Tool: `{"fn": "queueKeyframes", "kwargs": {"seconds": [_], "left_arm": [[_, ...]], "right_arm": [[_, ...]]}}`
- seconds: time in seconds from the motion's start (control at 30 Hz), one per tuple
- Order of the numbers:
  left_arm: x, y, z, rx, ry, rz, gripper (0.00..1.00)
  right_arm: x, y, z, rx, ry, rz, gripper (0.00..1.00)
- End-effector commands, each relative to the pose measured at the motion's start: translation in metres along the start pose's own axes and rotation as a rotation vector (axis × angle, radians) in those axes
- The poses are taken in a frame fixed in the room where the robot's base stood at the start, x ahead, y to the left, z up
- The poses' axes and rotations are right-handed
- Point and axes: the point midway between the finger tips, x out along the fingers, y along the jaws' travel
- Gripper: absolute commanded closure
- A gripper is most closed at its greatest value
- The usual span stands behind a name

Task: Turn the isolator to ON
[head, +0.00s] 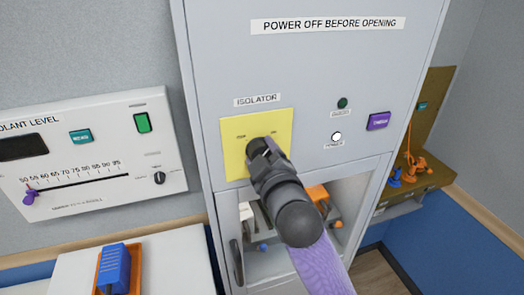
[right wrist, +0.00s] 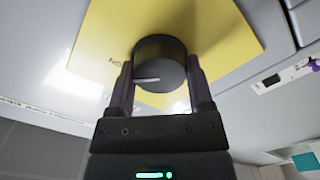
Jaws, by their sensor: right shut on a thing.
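The isolator is a dark round knob (right wrist: 160,62) on a yellow plate (head: 237,158) on the front of a grey cabinet. In the right wrist view the knob stands between the two fingers of my right gripper (right wrist: 160,76), which is shut on it. A pale pointer line shows on the knob's face there. In the head view my right gripper (head: 264,153) covers most of the knob. Small labels on the plate are too small to read surely, so the knob's setting cannot be told. My left gripper is not in view.
The cabinet (head: 290,70) has a purple button (head: 378,121), a dark green lamp (head: 342,103) and a white lamp (head: 337,137). Below is an open bay (head: 270,262) with orange and white parts. A coolant-level panel (head: 100,150) hangs at left, above a blue block (head: 114,268) in an orange tray.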

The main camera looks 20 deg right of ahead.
Motion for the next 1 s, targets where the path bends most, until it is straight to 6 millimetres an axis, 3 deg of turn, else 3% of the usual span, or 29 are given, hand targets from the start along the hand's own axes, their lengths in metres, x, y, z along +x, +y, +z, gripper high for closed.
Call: {"fn": "queueKeyframes", "kwargs": {"seconds": [0.7, 0.73, 0.87, 1.0], "left_arm": [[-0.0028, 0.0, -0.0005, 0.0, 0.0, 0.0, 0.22], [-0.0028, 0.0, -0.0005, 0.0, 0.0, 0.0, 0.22], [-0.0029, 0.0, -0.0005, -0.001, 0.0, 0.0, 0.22], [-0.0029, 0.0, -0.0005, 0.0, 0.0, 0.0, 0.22]], "right_arm": [[0.0, -0.0006, 0.0003, 0.065, -0.001, -0.002, 0.92], [0.0, -0.0006, 0.0003, 0.065, -0.001, -0.002, 0.27], [0.0, -0.0004, 0.0002, 0.064, -0.001, -0.001, 0.0], [0.0, -0.0002, 0.0001, 0.063, 0.0, -0.001, 0.0]]}}
